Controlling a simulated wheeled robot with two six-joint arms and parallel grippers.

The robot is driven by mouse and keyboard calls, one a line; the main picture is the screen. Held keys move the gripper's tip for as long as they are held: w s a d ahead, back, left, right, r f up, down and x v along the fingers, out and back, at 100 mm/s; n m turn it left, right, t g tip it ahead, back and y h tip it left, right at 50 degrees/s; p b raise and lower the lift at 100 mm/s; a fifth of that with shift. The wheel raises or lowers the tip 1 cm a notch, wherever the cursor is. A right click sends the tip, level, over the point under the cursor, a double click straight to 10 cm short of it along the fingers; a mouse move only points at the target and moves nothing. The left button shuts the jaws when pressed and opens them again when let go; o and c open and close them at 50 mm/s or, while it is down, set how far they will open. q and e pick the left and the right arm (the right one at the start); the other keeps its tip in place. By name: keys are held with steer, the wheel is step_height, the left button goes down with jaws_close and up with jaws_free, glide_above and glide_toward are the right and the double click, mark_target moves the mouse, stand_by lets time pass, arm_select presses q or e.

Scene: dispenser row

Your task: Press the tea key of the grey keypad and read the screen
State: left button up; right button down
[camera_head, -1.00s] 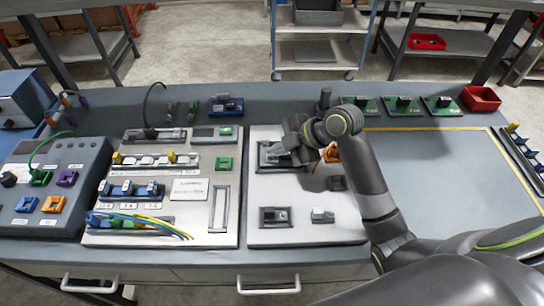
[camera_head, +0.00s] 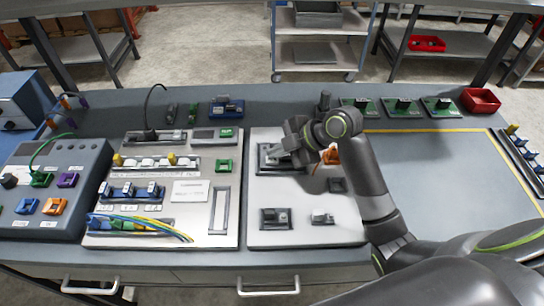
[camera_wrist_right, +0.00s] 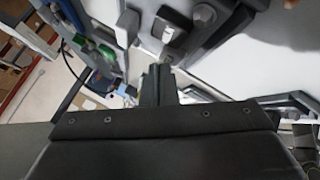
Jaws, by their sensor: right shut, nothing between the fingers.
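No grey keypad with a readable tea key can be made out. A dark grey sloped box (camera_head: 75,160) at the left carries coloured pieces, and its labels are too small to read. A small dark screen-like panel (camera_head: 204,133) sits at the top of the middle board, with no legible text. My right gripper (camera_head: 277,154) is shut and empty, over the dark square fixture (camera_head: 268,162) on the white right board; I cannot tell whether it touches. Its closed fingers show in the right wrist view (camera_wrist_right: 158,82). My left gripper is not in view.
The middle board (camera_head: 160,180) holds connectors and yellow and blue cables (camera_head: 150,228). Green circuit boards (camera_head: 402,106) and a red bin (camera_head: 481,100) stand at the back right. The yellow-outlined mat (camera_head: 440,175) is clear. My right arm crosses the right side.

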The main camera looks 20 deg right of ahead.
mark_target(277, 160)
steer(key=shift+r, duration=0.55)
steer(key=shift+r+p, duration=2.35)
steer(key=shift+r, duration=0.1)
